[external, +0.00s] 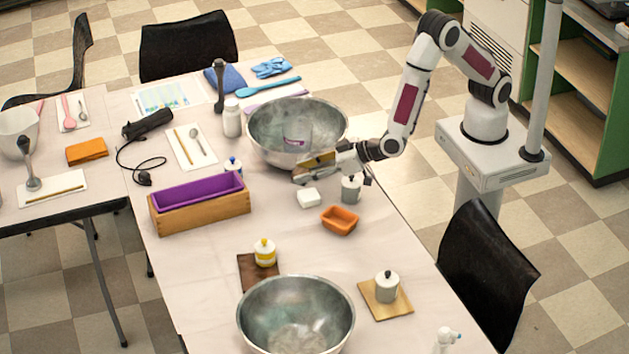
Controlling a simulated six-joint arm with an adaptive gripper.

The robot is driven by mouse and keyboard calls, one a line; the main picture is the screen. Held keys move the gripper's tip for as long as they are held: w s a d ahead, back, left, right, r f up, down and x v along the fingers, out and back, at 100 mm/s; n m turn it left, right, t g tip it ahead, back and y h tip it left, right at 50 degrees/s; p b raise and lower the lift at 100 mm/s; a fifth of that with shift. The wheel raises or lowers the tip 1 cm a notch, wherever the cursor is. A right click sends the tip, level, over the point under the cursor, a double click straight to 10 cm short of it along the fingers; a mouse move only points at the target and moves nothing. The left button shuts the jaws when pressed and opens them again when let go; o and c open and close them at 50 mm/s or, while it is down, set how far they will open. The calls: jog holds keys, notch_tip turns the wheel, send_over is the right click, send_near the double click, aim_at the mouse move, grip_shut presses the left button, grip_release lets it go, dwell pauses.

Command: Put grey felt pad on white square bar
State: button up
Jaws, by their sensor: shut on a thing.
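The white square bar (309,197) lies flat on the pale table, with its top bare. My gripper (301,175) reaches in from the right, just above and slightly behind the bar, in front of the far steel bowl. It is shut on a small grey piece, which looks like the grey felt pad (301,180). The pad is mostly hidden by the fingers and looks apart from the bar.
A grey lidded jar (351,188) stands close right of the bar, under my wrist. An orange tray (340,220) lies in front. The far steel bowl (262,148) is behind; a wooden mould with purple liner (160,217) is at left.

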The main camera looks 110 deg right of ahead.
jog(key=s+d+f+m+g+h, duration=0.1)
jog(key=s+d+m+g+h, duration=0.2)
jog(key=d, duration=0.3)
jog(key=shift+s+d+f+m+h, duration=0.25)
jog(key=shift+s+m+h, duration=0.25)
jog(key=shift+s+m, duration=0.3)
send_over(313, 195)
jog(key=shift+f, duration=3.1)
jog(key=shift+f, duration=0.1)
jog(key=shift+f, duration=1.8)
jog(key=c, duration=0.3)
jog(key=shift+c, duration=0.2)
